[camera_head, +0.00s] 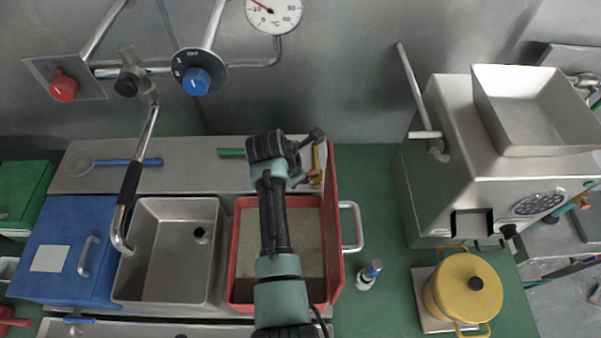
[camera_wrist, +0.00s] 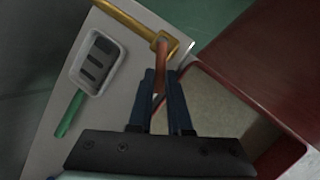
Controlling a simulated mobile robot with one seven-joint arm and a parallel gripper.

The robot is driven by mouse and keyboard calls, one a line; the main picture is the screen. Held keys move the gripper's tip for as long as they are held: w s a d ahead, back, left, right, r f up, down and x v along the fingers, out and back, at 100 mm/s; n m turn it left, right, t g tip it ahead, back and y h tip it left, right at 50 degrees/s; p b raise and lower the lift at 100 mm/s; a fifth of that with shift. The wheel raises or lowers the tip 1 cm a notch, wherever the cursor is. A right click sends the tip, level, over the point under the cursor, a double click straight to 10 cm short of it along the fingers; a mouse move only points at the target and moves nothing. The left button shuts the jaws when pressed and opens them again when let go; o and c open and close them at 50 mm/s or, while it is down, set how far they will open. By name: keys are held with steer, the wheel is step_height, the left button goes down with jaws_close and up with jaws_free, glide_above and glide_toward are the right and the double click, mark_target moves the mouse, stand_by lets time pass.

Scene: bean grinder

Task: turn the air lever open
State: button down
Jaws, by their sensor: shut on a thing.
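In the wrist view, my gripper (camera_wrist: 162,88) has its two dark blue fingers closed around a reddish-brown lever (camera_wrist: 162,58). The lever joins the end of a brass pipe (camera_wrist: 130,19). I take this to be the air lever; no label shows. In the head view, the brass pipe (camera_head: 316,157) stands beside the upper right of the red-rimmed basin, and my black gripper (camera_head: 308,150) reaches it from the left. The fingertips and lever are small and partly hidden there.
The red basin (camera_head: 334,230) lies below my arm, with a steel sink (camera_head: 165,250) left of it. A steel machine (camera_head: 450,150) and a yellow pot (camera_head: 462,290) stand at right. A green-handled tool (camera_wrist: 90,75) lies beside the lever.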

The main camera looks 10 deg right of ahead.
steer(key=c, duration=0.8)
jaws_free()
steer(key=shift+w, duration=0.1)
steer(key=shift+c, duration=0.2)
steer(key=shift+r, duration=0.1)
steer(key=b+v, duration=0.2)
steer(key=v, duration=1.1)
